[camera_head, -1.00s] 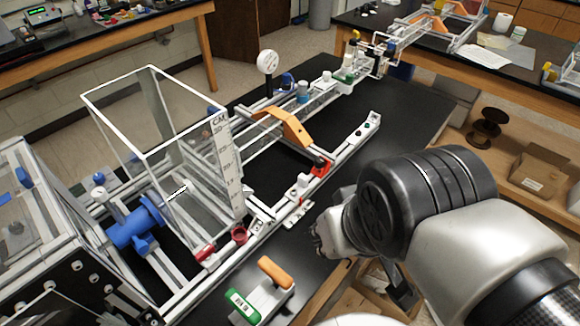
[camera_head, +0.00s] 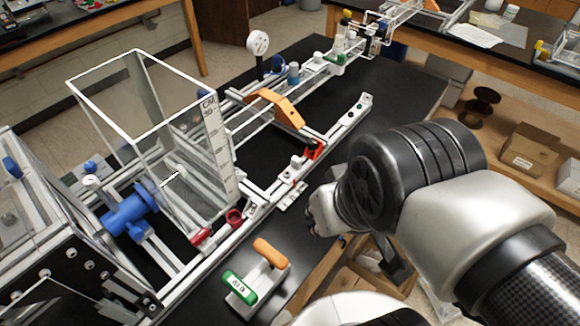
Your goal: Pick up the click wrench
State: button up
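I cannot make out a click wrench for certain. A tool-like piece with an orange handle (camera_head: 270,252) and a green handle (camera_head: 240,288) on a pale body lies on the black bench top near the front edge; I cannot tell what it is. My arm comes in from the right, over the bench's right edge. A dark part of what looks like my gripper (camera_head: 393,262) shows below the black wrist, to the right of the handled piece and apart from it. The wrist hides most of it, and its fingertips cannot be made out.
A metal extrusion frame (camera_head: 335,128) runs along the black bench (camera_head: 400,100). It carries a clear tank (camera_head: 150,120), a blue cylinder (camera_head: 130,213), an orange arch (camera_head: 275,106) and a round gauge (camera_head: 257,42). Cardboard boxes (camera_head: 530,148) stand on a wooden surface at right.

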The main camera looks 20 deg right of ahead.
aim_at(238, 286)
jog(key=u, duration=1.2)
jog(key=k, duration=0.35)
jog(key=j+z, duration=0.05)
